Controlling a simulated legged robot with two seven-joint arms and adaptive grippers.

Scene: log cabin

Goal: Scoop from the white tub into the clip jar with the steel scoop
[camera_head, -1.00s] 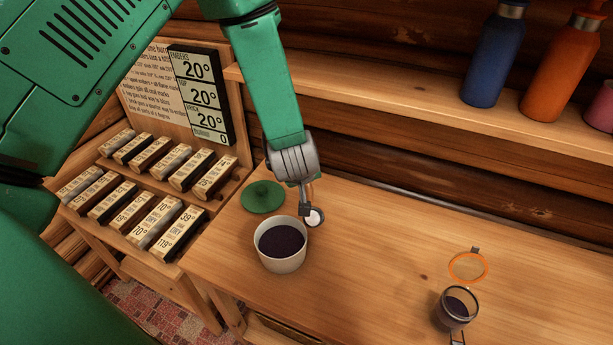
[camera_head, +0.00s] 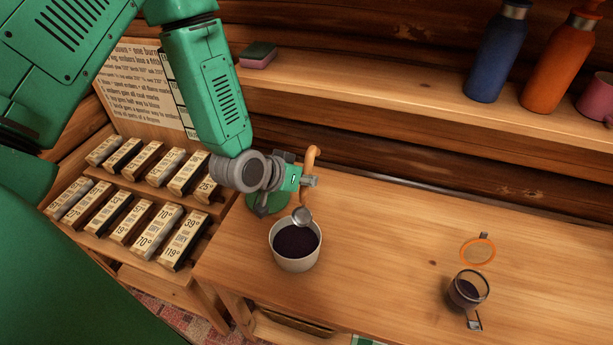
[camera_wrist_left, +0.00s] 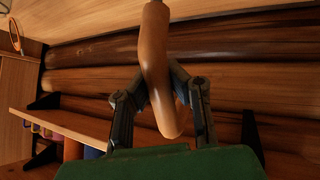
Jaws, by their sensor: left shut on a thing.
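The white tub (camera_head: 297,262) stands on the wooden counter, filled with dark grains (camera_head: 297,240). My left gripper (camera_head: 309,181) is shut on the curved wooden handle of the steel scoop (camera_head: 302,216). The scoop's steel bowl is at the tub's far rim; whether it touches the rim I cannot tell. In the left wrist view the handle (camera_wrist_left: 155,70) runs between the fingers. The clip jar (camera_head: 467,291) stands to the right, its orange-ringed lid (camera_head: 478,250) swung open, with some dark contents inside. My right gripper is not in view.
The counter (camera_head: 385,250) between tub and jar is clear. A shelf above holds a sponge (camera_head: 258,55), a blue bottle (camera_head: 497,55), an orange bottle (camera_head: 562,60) and a pink mug (camera_head: 598,98). Labelled blocks (camera_head: 150,225) fill a rack at left.

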